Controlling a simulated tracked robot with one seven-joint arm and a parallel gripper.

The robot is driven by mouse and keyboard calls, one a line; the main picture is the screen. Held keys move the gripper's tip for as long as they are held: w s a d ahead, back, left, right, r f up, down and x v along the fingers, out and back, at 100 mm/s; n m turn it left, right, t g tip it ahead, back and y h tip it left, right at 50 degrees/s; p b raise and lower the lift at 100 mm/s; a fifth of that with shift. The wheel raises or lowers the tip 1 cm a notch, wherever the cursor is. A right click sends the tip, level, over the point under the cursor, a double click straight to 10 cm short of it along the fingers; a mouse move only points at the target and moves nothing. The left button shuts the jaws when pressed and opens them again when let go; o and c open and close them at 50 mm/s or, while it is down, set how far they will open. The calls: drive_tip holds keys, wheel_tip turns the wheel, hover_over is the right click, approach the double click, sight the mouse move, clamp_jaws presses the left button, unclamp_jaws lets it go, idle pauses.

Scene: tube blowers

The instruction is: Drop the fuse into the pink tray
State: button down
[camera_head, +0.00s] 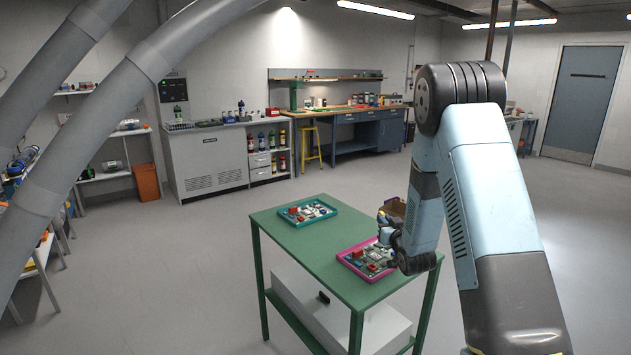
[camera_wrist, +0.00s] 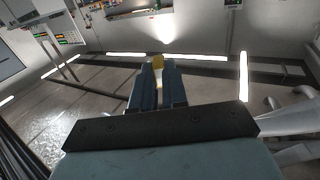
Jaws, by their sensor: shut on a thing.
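The pink tray (camera_head: 343,262) lies on the near right part of a green table in the head view, with several small parts in it. My gripper (camera_wrist: 157,76) is shut on a small yellow thing (camera_wrist: 157,61), which I take to be the fuse; it shows at the fingertips in the wrist view. In the head view my gripper is at the tray's right side, seemingly above it, and my arm hides part of the tray's right end. I cannot make out the fuse clearly in the head view.
A teal tray (camera_head: 332,209) with several small parts lies at the back of the green table (camera_head: 290,238). The tabletop between the two trays is clear. A white box (camera_head: 345,315) stands under the tabletop, with a small black object (camera_head: 323,297) on it.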

drive_tip(key=shift+d+f, duration=0.2)
drive_tip(key=shift+f, duration=0.7)
drive_tip(key=shift+d+f, duration=0.15)
drive_tip(key=shift+f, duration=0.8)
drive_tip(key=shift+d+f, duration=0.2)
drive_tip(key=shift+f, duration=0.7)
drive_tip(key=c, duration=1.1)
unclamp_jaws()
drive_tip(key=s, duration=0.4)
drive_tip(key=s+d, duration=0.1)
drive_tip(key=s, duration=0.4)
drive_tip(key=s+d, duration=0.1)
drive_tip(key=s, duration=0.3)
drive_tip(key=shift+s+d, duration=0.15)
drive_tip(key=shift+s, duration=0.1)
